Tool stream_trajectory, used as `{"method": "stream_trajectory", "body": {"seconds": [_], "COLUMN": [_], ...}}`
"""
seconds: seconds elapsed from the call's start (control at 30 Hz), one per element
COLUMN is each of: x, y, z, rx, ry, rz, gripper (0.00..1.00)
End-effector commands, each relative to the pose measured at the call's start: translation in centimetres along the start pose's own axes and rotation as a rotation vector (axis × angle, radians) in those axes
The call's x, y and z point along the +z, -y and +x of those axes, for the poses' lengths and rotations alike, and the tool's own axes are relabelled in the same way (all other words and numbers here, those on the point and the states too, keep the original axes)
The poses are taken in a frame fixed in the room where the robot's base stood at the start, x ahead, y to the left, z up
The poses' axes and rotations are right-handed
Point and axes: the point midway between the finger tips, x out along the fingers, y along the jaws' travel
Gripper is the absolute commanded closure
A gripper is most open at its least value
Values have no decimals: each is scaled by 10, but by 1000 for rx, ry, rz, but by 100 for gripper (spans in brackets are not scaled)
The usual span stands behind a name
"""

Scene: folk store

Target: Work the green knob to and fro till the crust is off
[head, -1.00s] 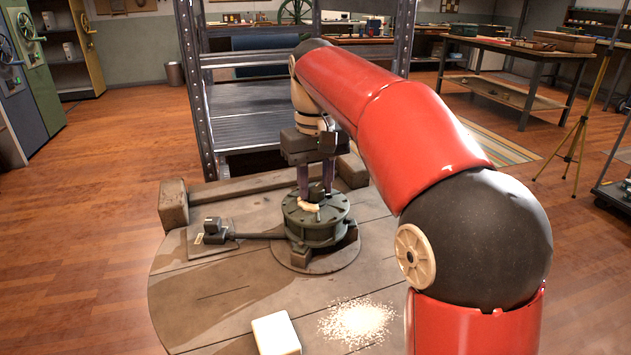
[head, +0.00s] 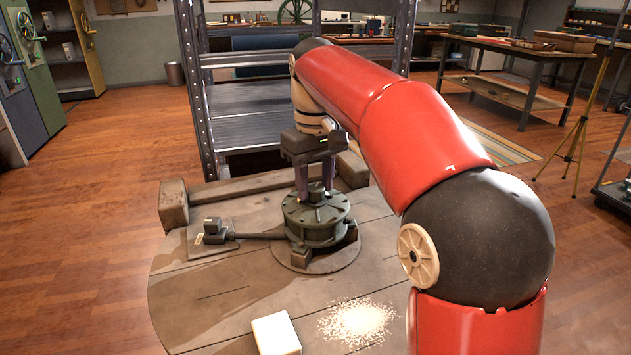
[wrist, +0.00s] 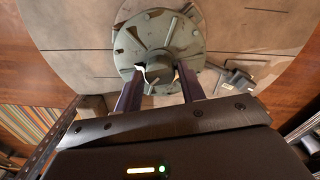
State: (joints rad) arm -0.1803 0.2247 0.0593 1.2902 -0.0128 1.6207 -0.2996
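A round grey-green fitting (head: 316,222) with a toothed rim stands on the round wooden table (head: 225,300); the knob appears to be its raised centre. The fitting also shows in the wrist view (wrist: 158,42). My gripper (head: 315,183) points straight down over it, with its two dark fingers apart on either side of the centre. In the wrist view my gripper (wrist: 157,78) has pale bits of what may be crust (wrist: 141,72) beside its fingertips. Whether the fingers press on the knob cannot be seen, and its middle is partly hidden by them.
A rod runs left from the fitting to a small dark block on a plate (head: 216,231). A white block (head: 276,334) and scattered pale crumbs (head: 357,322) lie at the table's front. Wooden beams (head: 173,203) edge the back, before a metal shelf rack (head: 250,110).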

Motion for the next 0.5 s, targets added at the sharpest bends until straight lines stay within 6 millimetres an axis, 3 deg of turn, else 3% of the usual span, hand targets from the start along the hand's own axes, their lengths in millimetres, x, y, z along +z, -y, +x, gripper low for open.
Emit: {"method": "stream_trajectory", "body": {"seconds": [0.1, 0.37, 0.5], "x": [0, 1, 0], "y": [0, 0, 0], "z": [0, 0, -10], "rx": [-1, -1, -1], "ry": [2, 5, 3], "rz": [0, 1, 1], "gripper": [46, 46, 46]}}
